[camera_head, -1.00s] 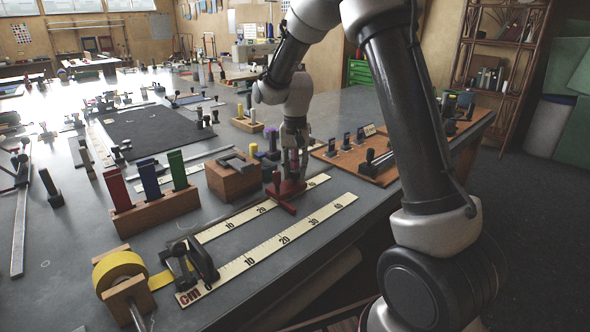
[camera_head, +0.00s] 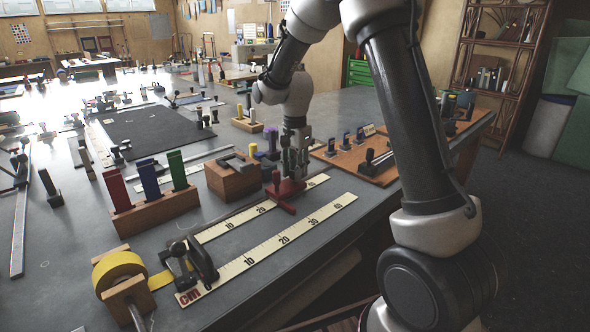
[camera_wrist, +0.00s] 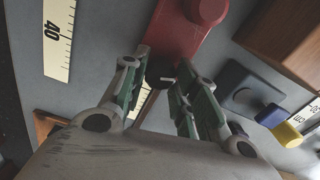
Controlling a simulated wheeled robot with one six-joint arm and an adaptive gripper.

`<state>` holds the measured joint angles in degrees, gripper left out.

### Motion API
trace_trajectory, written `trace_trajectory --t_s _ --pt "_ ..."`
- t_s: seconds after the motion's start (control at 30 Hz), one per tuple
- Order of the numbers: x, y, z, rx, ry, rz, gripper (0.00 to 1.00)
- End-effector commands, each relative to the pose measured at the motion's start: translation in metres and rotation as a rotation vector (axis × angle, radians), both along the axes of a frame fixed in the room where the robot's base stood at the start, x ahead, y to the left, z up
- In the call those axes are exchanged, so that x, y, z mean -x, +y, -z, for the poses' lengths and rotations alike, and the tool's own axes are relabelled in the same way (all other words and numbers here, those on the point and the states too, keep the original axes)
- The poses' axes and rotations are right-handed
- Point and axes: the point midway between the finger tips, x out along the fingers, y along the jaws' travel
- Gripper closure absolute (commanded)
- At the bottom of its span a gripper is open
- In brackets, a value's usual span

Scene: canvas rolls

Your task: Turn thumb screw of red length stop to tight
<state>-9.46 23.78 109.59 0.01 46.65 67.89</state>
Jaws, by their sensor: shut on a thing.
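In the wrist view the red stop (camera_wrist: 180,32) is at the top. Its thumb screw (camera_wrist: 160,80), dark with a white mark line, lies between my fingertips. My gripper (camera_head: 291,172) points down over the far part of the stop. In the wrist view my gripper (camera_wrist: 160,78) is shut on the thumb screw, whose sides are partly hidden by the green-padded fingers.
A wooden block (camera_head: 232,182) with a grey piece stands close left of the stop. A wooden rack (camera_head: 160,210) holds red, blue and green plates. A wooden board (camera_head: 362,165) with dark clamps lies to the right. The ruler (camera_head: 300,235) is bare in front.

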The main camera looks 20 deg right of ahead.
Motion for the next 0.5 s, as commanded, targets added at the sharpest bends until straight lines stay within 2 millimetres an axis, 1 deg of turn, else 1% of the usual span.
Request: trace_trajectory --t_s 0.33,0.37,0.43,0.47,0.5 --pt "-0.0017 0.0001 -0.0014 0.000 -0.006 0.001 0.95" --pt "-0.0017 0.0001 -0.0014 0.000 -0.006 0.001 0.65" --pt "-0.0015 0.0001 -0.0012 0.000 -0.004 0.001 0.53" --pt "-0.0013 0.0001 -0.0011 0.000 -0.004 0.001 0.49" --pt "-0.0011 0.0001 -0.0009 0.000 -0.004 0.001 0.49"
